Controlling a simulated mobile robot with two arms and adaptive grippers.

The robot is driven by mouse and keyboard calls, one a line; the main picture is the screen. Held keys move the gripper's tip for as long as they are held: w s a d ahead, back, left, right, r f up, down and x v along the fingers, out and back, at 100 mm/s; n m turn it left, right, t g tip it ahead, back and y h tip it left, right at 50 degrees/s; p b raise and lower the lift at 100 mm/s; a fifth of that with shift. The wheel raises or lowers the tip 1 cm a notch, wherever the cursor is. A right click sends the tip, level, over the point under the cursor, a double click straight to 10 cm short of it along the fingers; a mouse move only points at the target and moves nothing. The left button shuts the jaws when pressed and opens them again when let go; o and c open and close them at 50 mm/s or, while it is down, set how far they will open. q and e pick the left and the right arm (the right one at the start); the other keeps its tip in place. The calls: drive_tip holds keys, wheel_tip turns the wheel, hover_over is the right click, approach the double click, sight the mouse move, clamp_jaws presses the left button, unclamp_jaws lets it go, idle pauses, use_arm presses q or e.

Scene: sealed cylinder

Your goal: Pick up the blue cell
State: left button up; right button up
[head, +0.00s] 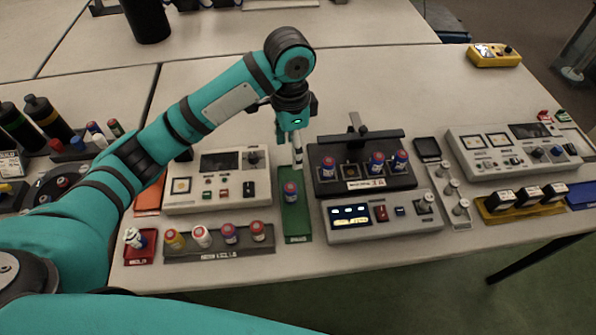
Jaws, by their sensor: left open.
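A blue cell (290,194) with a red cap stands upright on a green tray (296,225) near the middle of the table. My left gripper (298,163) is open and empty, pointing down just above and behind this cell, apart from it as far as I can see. My right gripper is not in view.
A white instrument box (230,190) stands left of the green tray, and another box with a display (380,228) stands to its right. A red tray (138,258) is at the front left. The table behind the black rack is largely clear.

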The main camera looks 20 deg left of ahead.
use_arm(q)
hover_over(290, 187)
drive_tip(key=f, duration=0.4)
drive_tip(key=f+p, duration=0.1)
drive_tip(key=f, duration=0.1)
drive_tip(key=shift+s+d+f, duration=0.15)
drive_tip(key=shift+s+f, duration=0.25)
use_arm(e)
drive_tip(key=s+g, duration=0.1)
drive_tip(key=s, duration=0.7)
use_arm(q)
drive_tip(key=f, duration=0.3)
drive_tip(key=shift+w+f, duration=0.15)
drive_tip(key=shift+w, duration=0.15)
drive_tip(key=shift+f, duration=0.8)
drive_tip(key=f, duration=0.2)
drive_tip(key=f+p, duration=0.1)
drive_tip(key=f, duration=0.1)
drive_tip(key=shift+w+a+f, duration=0.1)
drive_tip(key=shift+a+f, duration=0.1)
drive_tip(key=shift+f, duration=0.15)
drive_tip(key=c, duration=0.6)
clamp_jaws()
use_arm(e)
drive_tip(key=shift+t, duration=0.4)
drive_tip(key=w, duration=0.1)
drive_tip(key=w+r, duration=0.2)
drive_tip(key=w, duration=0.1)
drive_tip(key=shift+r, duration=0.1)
